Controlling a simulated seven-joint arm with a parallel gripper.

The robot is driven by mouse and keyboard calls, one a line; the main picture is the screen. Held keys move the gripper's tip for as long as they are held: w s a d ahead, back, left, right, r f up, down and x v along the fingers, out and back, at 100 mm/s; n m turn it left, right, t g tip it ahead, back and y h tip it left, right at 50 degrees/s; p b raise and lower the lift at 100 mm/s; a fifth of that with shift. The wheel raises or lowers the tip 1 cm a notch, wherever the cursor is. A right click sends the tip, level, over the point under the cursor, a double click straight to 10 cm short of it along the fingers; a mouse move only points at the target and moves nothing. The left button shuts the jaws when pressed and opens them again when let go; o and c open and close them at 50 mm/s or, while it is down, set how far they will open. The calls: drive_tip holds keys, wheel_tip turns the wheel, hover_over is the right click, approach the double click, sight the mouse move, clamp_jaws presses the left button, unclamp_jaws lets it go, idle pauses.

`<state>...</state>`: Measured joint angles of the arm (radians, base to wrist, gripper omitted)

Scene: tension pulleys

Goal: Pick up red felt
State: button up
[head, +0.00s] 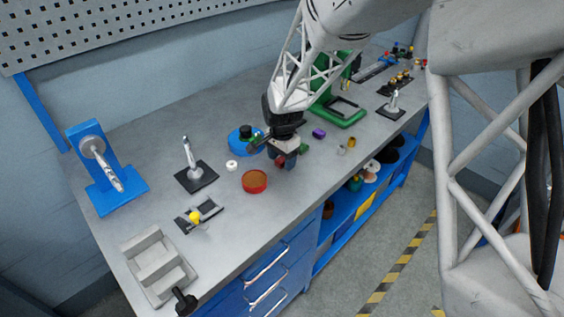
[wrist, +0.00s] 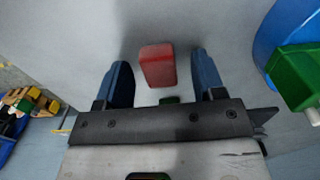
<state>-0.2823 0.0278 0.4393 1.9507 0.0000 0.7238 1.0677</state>
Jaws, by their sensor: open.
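The red felt (wrist: 157,65) is a small red block with rounded edges. In the wrist view it lies on the grey bench top between the two blue fingertips of my gripper (wrist: 160,62), with a visible gap to each finger. In the head view the red felt (head: 279,160) shows as a small red patch beside the fingers of my gripper (head: 287,161), mostly hidden by them. My gripper is open and points down low over the bench. I cannot tell the exact height of the fingertips over the bench.
A round blue piece (head: 238,142) with dark and green parts is just left of my gripper. A red-rimmed round dish (head: 254,181) and a white ring (head: 232,165) are nearer the front left. A purple block (head: 319,133) lies right. A green frame (head: 345,119) stands behind.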

drive_tip(key=shift+c, duration=0.3)
drive_tip(key=c, duration=0.9)
